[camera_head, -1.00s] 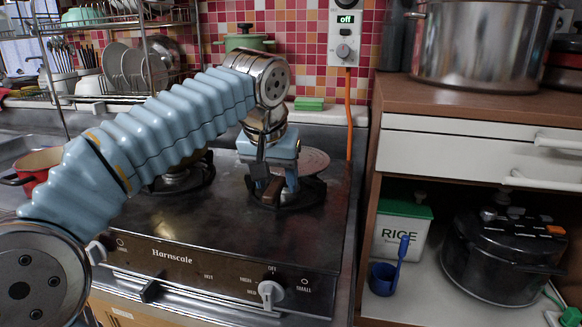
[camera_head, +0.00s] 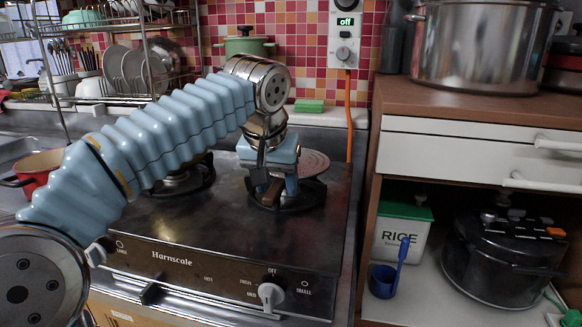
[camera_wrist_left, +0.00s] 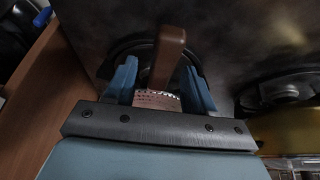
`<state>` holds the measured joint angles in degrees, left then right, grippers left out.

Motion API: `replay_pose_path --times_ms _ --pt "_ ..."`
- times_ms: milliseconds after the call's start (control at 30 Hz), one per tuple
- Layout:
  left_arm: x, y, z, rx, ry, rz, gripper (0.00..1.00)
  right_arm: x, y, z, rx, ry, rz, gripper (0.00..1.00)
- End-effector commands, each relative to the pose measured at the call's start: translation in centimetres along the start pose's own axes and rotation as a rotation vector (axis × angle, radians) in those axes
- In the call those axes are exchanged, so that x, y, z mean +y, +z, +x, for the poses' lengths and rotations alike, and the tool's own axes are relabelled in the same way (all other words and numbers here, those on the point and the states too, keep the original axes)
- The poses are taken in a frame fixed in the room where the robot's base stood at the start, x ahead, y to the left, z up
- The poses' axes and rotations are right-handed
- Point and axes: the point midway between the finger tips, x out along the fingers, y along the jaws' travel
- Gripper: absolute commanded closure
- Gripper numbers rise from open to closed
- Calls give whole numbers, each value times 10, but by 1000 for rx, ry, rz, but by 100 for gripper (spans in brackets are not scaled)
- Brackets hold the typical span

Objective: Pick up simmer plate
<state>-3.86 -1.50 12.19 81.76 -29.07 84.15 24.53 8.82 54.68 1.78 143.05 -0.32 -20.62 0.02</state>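The simmer plate (camera_head: 313,160) is a flat, greyish-brown disc lying on the right burner of the stove. Its brown handle (camera_head: 270,193) points toward the front. My left gripper (camera_head: 276,182) is down over the handle and hides part of the plate. In the left wrist view the brown handle (camera_wrist_left: 167,55) runs between the two blue fingers of my left gripper (camera_wrist_left: 162,88), with a gap showing on each side. The perforated metal part (camera_wrist_left: 157,99) by the handle also shows between the fingers. My right gripper is not in view.
The stove top (camera_head: 222,222) is mostly clear. The left burner (camera_head: 182,180) is empty. A red pot (camera_head: 38,170) stands at the left, and a green pot (camera_head: 247,42) stands behind the stove. A wooden cabinet (camera_head: 368,190) bounds the stove on the right.

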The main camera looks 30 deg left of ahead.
Motion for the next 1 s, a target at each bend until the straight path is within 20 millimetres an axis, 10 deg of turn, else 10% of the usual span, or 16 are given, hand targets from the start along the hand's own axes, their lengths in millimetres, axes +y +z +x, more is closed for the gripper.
replay_pose_path --times_ms 333,767,1000 --pt "0 0 0 0 0 0 100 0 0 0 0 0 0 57" --pt "0 -4 -8 3 1 0 100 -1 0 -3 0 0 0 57" --pt "6 -10 -53 6 4 2 100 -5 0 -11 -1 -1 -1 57"
